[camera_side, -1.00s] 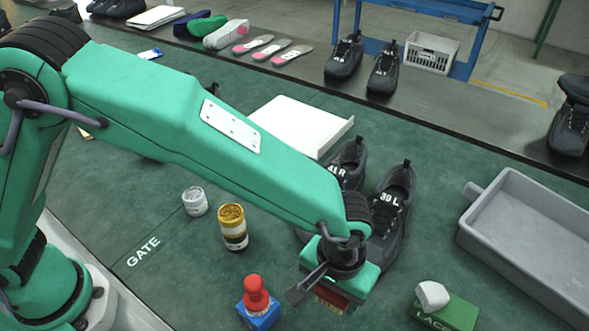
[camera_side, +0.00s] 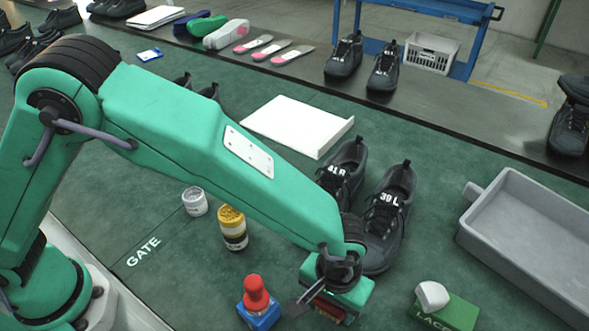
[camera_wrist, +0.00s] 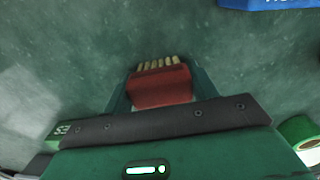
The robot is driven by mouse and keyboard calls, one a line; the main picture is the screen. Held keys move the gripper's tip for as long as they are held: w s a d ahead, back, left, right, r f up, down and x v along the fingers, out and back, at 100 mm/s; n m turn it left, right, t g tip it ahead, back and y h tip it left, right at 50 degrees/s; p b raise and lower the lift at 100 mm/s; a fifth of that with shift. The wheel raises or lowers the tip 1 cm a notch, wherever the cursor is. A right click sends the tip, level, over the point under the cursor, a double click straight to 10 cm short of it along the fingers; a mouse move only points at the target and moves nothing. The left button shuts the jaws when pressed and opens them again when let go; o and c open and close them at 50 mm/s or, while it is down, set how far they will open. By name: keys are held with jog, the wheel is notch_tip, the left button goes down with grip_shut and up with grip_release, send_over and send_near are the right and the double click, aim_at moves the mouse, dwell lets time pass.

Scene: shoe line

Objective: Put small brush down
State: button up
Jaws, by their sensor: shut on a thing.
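The small brush has a dark red body and pale bristles. In the wrist view the brush (camera_wrist: 160,86) sits between the two fingers of my gripper (camera_wrist: 158,92), bristles pointing away from the palm. In the side view my gripper (camera_side: 334,300) is low over the green mat (camera_side: 160,285), just in front of the shoe marked 39 L. It is shut on the brush (camera_side: 330,308), which shows as a red strip beneath it. I cannot tell whether the brush touches the mat.
A blue box with a red-topped object (camera_side: 257,300) stands close left of my gripper. A green box with a white piece (camera_side: 447,311) lies to the right. Shoes (camera_side: 388,215) stand just behind. Two jars (camera_side: 232,228) are at left, a grey tray (camera_side: 530,240) at right.

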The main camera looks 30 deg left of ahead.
jog(key=o, duration=1)
notch_tip(320, 180, up, 12)
jog(key=shift+r, duration=0.1)
dwell(0.6)
